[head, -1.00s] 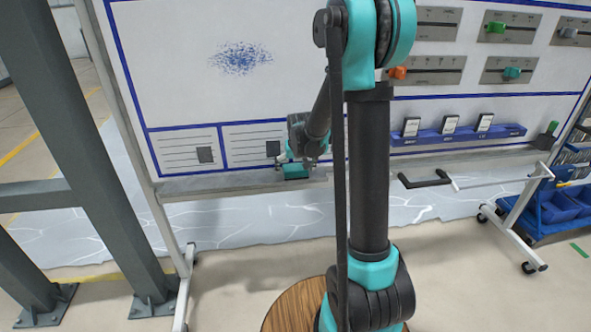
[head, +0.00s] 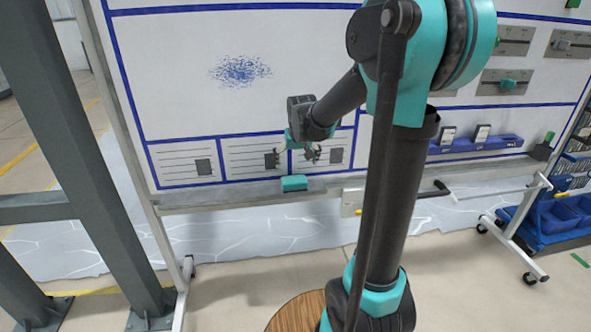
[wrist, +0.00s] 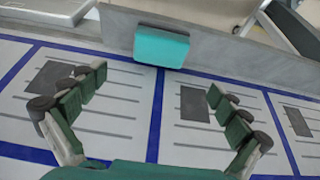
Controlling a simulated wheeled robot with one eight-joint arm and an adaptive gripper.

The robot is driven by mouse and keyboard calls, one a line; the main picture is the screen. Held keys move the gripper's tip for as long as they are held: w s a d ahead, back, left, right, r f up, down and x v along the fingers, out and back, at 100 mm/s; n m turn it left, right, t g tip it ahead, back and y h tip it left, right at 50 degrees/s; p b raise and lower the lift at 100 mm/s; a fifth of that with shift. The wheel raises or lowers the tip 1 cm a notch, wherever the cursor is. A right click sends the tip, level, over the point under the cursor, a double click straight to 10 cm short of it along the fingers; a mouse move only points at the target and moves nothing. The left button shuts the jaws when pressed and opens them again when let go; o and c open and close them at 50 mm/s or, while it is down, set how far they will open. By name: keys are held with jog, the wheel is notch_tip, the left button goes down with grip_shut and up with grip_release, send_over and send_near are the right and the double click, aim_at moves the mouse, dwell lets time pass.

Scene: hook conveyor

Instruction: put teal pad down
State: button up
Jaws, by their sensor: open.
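The teal pad (head: 294,183) rests on the grey ledge (head: 235,192) along the bottom of the whiteboard. In the wrist view the pad (wrist: 161,46) lies on the ledge, beyond the fingertips and apart from them. My gripper (head: 293,157) is above the ledge in front of the whiteboard's lower panels. In the wrist view my gripper (wrist: 158,82) has its two green-padded fingers spread wide with nothing between them.
The whiteboard (head: 185,100) has a patch of blue scribble (head: 240,70) on it. A blue holder (head: 475,146) with cards sits to the right on the board. A crank handle (head: 432,190) sticks out near the ledge. A grey steel post (head: 90,150) stands at the left.

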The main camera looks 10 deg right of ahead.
jog(key=s+d+f, duration=0.1)
jog(key=s+f, duration=0.2)
jog(key=s, duration=0.5)
jog(key=s+d+f, duration=0.1)
jog(key=s+f, duration=0.2)
jog(key=s, duration=0.6)
jog(key=s+d+f, duration=0.2)
jog(key=s+f, duration=0.2)
jog(key=s, duration=0.5)
send_near(294, 180)
jog(key=x, duration=0.4)
jog(key=shift+w+a+f, duration=0.1)
jog(key=shift+a+f, duration=0.05)
jog(key=shift+f, duration=0.25)
jog(key=shift+d+x, duration=0.2)
jog(key=shift+x, duration=2.75)
jog(key=shift+r, duration=0.1)
jog(key=shift+c, duration=0.5)
